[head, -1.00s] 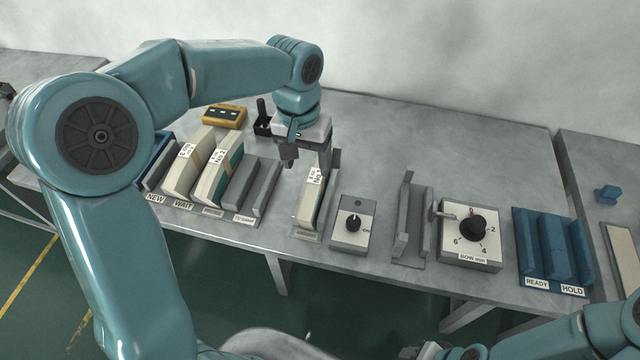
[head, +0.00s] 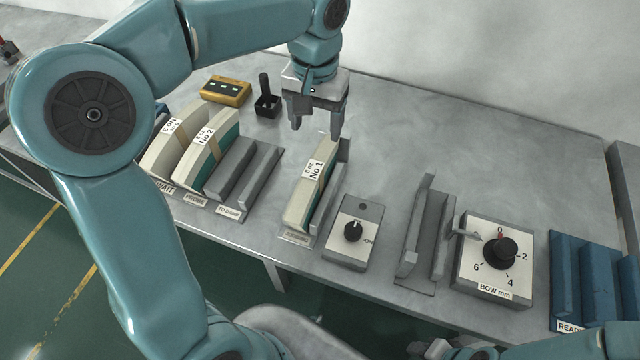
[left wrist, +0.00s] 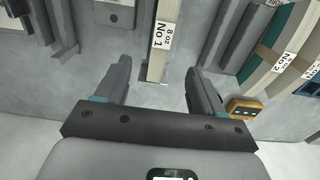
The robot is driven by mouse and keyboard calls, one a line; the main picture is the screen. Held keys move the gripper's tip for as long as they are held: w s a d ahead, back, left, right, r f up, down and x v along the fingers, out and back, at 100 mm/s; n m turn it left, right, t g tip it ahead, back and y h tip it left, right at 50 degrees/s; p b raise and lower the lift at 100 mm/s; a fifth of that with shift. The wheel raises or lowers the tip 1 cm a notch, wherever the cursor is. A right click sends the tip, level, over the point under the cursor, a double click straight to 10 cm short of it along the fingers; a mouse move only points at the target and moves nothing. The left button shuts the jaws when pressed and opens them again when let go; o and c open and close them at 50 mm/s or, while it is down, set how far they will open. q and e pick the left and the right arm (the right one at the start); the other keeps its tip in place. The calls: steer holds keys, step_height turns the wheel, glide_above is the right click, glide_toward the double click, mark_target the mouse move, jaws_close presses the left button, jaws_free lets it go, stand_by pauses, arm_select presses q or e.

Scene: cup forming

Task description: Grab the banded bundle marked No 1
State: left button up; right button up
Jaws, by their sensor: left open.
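The banded bundle marked No 1 (head: 308,190) is cream with a tan band and a green side, and stands in a grey holder near the middle of the table. It also shows in the left wrist view (left wrist: 162,42), beyond and between the fingers. My left gripper (head: 316,131) is open and empty, just behind and above the bundle's far end, apart from it. Its two fingers show in the left wrist view (left wrist: 158,85). My right gripper is not clearly shown.
A bundle marked No 2 (head: 208,158) stands in a rack at left beside another bundle. A knob box (head: 349,232) is close right of bundle No 1. Further right are an empty grey holder (head: 428,238), a BOW mm dial box (head: 482,268) and blue racks (head: 590,275).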

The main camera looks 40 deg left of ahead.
arm_select(q)
glide_toward(313, 170)
step_height(313, 170, down, 5)
steer(key=shift+w+d+f+b, duration=0.1)
steer(key=shift+w+f+b, duration=0.1)
steer(key=shift+b, duration=0.1)
steer(key=shift+s+f, duration=0.3)
steer(key=shift+f, duration=0.2)
step_height(313, 170, down, 5)
steer(key=shift+w+f, duration=0.1)
jaws_close()
